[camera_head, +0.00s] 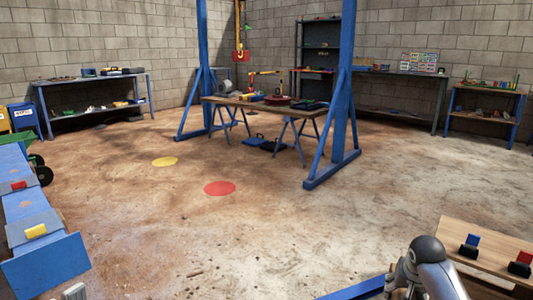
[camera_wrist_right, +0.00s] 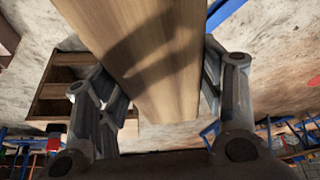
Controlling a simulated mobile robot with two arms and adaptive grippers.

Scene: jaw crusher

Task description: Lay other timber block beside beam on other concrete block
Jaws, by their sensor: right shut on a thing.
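A long pale timber block (camera_wrist_right: 150,50) fills the middle of the right wrist view. My right gripper (camera_wrist_right: 160,88) is shut on it, with one finger on each side. The timber's far end runs out of the top of the picture. In the head view my right arm is at the bottom right, and its gripper and the timber are out of the picture. A blue bar (camera_head: 355,288) shows beside that arm at the bottom edge; I cannot tell whether it is the beam. I cannot make out a concrete block in either view. My left gripper is not in view.
A wooden tabletop (camera_head: 450,232) with blue and red pieces in black holders stands at the bottom right. A blue structure (camera_head: 45,265) runs along the left edge. A blue gantry (camera_head: 345,120) straddles a trestle table (camera_head: 262,108). The floor between is open, with red (camera_head: 220,188) and yellow (camera_head: 165,161) discs.

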